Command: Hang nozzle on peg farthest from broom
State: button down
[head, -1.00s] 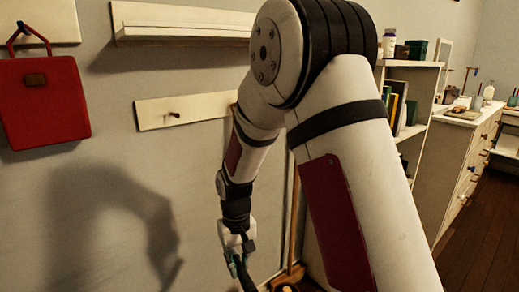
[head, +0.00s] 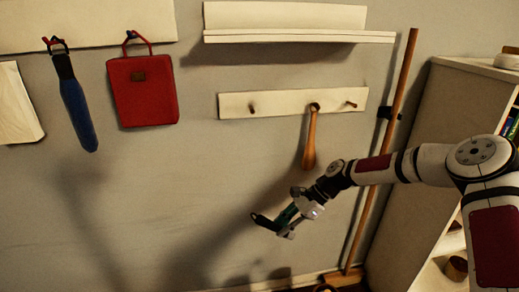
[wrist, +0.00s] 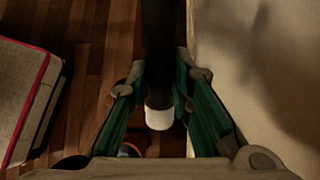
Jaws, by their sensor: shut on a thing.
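The nozzle is a dark tube-like piece; in the head view its end (head: 264,221) sticks out to the left of my gripper (head: 288,218). In the wrist view the dark nozzle (wrist: 159,45) with a pale end stands between the green fingers, which are shut on it. My gripper is below the peg board (head: 285,104), near the wall. The board's left peg (head: 252,107) is bare. The middle peg holds a wooden-handled item (head: 311,140). The right peg (head: 350,104) is bare and closest to the broom (head: 384,150), which leans upright on the wall.
A shelf (head: 298,36) is above the peg board. At the upper left hang a blue item (head: 76,108) and a red bag (head: 144,88). A bookcase (head: 440,130) stands at the right. The wall below the left peg is clear.

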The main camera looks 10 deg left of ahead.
jog(key=a+r+m+t+y+p, duration=0.3)
jog(key=a+r+m+t+p, duration=0.2)
jog(key=a+r+m+t, duration=0.5)
notch_tip(320, 180, up, 14)
jog(key=d+m+t+h+p, duration=0.2)
jog(key=m+t+h+p, duration=0.3)
jog(key=m+t, duration=0.4)
jog(key=shift+n+t, duration=0.6)
jog(key=b+x, duration=0.1)
jog(key=x, duration=0.2)
jog(key=b+x, duration=0.2)
jog(key=x, duration=0.1)
jog(key=d+f+b+x, duration=0.1)
jog(key=b+x, duration=0.1)
jog(key=x, duration=0.1)
jog(key=shift+w, duration=0.4)
jog(key=shift+f, duration=0.15)
jog(key=shift+a+f, duration=0.1)
jog(key=shift+f, duration=0.05)
jog(key=c, duration=1.3)
grip_release()
jog(key=shift+c, duration=0.2)
